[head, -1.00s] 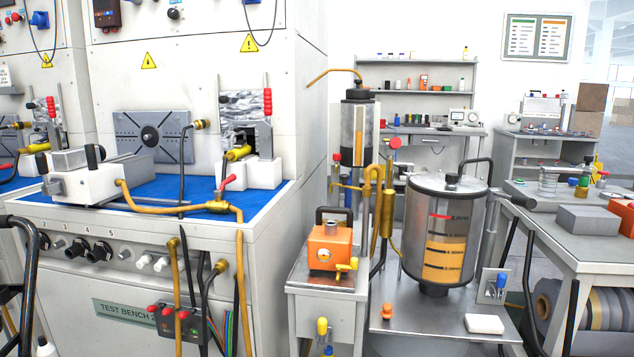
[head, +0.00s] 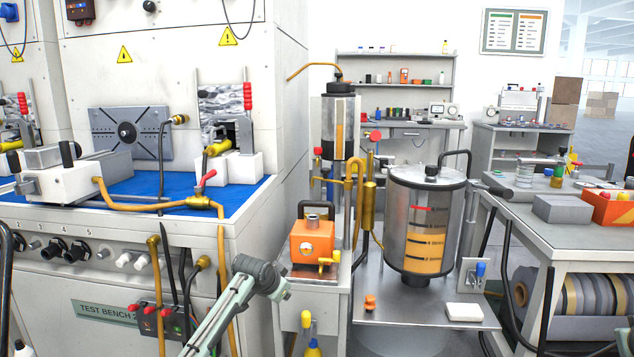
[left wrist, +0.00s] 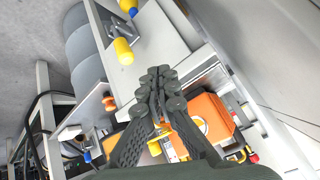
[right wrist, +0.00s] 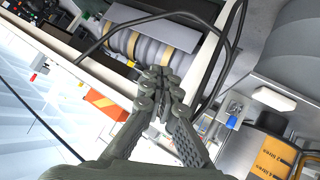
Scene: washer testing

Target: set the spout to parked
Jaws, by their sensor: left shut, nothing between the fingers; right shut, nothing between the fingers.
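A thin brass tube (head: 312,68), bent like a spout, leaves the top of the upright cylinder (head: 338,125) and points left towards the test bench. A thicker hooked brass pipe (head: 356,170) stands lower, beside that cylinder; I cannot tell for sure which one is the spout. My left gripper (head: 284,290) is low in front of the orange box (head: 312,240), well below the thin tube. In the left wrist view its fingers (left wrist: 160,78) are together and empty, with the orange box behind them. My right gripper (right wrist: 158,85) is shut and empty, outside the head view.
The test bench (head: 100,225) with its blue mat is at left. A measuring tank (head: 424,225) with amber liquid stands right of the cylinder. A side table (head: 560,240) holds a grey box and an orange bin. Cables hang along the bench front.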

